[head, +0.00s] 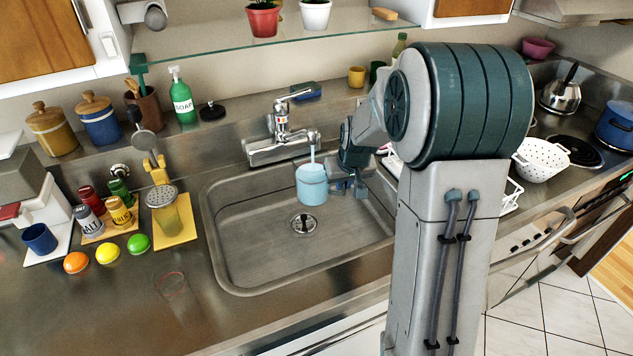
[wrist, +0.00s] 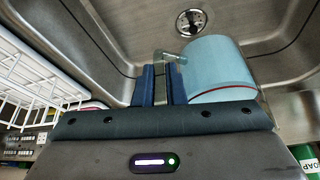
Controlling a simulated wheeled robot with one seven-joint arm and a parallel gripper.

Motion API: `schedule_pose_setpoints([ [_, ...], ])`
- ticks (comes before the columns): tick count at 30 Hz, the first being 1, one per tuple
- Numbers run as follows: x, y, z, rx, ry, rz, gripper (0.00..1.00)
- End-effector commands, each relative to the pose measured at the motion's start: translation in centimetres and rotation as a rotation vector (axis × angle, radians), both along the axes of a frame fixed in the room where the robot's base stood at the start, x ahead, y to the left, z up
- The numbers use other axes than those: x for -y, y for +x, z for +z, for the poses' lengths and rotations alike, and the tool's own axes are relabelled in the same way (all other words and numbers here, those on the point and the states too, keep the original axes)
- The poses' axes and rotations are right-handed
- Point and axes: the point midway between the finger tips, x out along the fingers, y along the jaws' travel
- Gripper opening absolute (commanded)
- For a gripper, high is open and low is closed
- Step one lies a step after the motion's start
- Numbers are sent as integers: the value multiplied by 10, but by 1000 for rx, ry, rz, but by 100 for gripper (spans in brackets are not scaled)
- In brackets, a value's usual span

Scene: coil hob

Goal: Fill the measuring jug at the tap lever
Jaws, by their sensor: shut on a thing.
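The measuring jug (head: 311,187) is light blue and hangs over the sink, under the tap spout (head: 314,138). It looks upright. A pale blue stream of water (head: 313,158) runs from the spout into its top. The tap lever (head: 297,95) sits on top of the chrome tap (head: 281,120). My gripper (head: 341,187) is to the right of the jug. In the wrist view my gripper (wrist: 164,82) is shut on the jug's handle, beside the jug body (wrist: 212,68). The water level inside cannot be seen.
The steel sink (head: 240,262) is empty below the jug, with its drain (head: 304,223) showing. A white wire rack (wrist: 40,75) stands close to my gripper. A green soap bottle (head: 182,97) is behind left.

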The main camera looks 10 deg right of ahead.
Motion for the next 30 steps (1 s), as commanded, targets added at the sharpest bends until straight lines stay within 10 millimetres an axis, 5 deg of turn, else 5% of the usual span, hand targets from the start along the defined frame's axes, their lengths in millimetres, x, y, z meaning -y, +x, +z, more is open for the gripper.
schedule_pose_setpoints([
  [13,-3,-3,1,4,0,0,0],
  [30,-41,-62,1,5,0,1,0],
])
